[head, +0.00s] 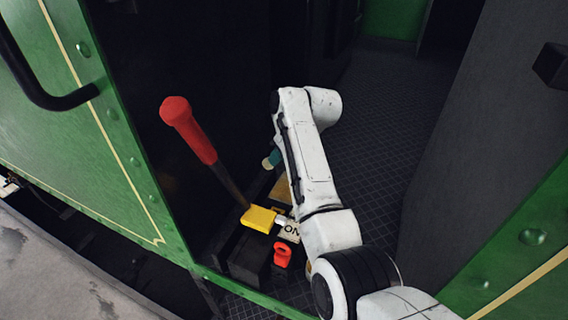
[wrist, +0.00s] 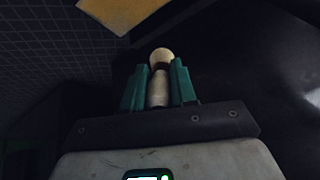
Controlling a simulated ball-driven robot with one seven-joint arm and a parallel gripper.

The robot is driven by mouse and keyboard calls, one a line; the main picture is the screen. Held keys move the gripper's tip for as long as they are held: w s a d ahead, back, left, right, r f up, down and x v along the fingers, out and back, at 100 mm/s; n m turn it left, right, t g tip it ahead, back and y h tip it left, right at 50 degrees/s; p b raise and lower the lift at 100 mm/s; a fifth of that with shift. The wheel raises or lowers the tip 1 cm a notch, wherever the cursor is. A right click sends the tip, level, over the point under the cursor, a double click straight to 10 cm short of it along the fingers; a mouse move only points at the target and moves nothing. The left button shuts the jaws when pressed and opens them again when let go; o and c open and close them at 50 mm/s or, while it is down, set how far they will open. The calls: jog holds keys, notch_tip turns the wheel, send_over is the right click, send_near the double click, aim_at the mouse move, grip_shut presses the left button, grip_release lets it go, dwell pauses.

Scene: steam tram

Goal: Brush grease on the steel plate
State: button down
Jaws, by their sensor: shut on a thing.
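My gripper (wrist: 160,82) has teal fingers, shut on a pale, round-ended handle (wrist: 161,56) in the wrist view. It looks like the grease brush's handle; no bristles show. In the head view my gripper (head: 272,159) is partly hidden behind my white arm, low in the dark doorway. A tan flat piece (head: 281,190) lies just below it, and a tan surface (wrist: 118,12) also shows at the top of the wrist view, apart from the fingers. I cannot make out the steel plate for certain in either view.
A red-handled lever (head: 190,130) leans up left of my arm. At its foot are a yellow block (head: 258,219), a white lettered tag (head: 290,231), a red padlock-like piece (head: 282,256) and a dark box (head: 248,258). Patterned floor (head: 375,130) is clear to the right.

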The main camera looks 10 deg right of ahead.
jog(key=shift+r, duration=1.15)
jog(key=shift+d, duration=0.1)
